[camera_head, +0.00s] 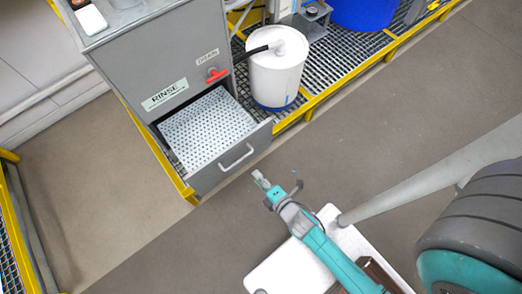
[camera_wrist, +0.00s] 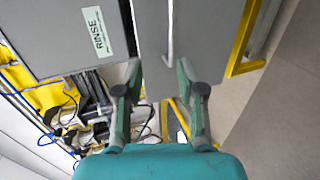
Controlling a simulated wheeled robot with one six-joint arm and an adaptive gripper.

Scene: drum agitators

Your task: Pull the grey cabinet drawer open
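The grey cabinet (camera_head: 160,55) stands at upper left in the head view, with a RINSE label on its front. Its drawer (camera_head: 205,176) is out, showing a white perforated surface inside. The drawer's pale bar handle (camera_head: 237,157) is on its front; it also shows in the wrist view (camera_wrist: 170,30). My gripper (camera_head: 260,178) is just right of and below the handle in the head view, apart from it. In the wrist view my gripper (camera_wrist: 158,68) has its two fingers spread with nothing between them; the handle's end appears near the right fingertip.
A red valve handle (camera_head: 217,75) sits on the cabinet above the drawer. A white drum (camera_head: 276,70) with a black hose stands on grating right of the cabinet. A yellow rail (camera_head: 345,75) edges the grating.

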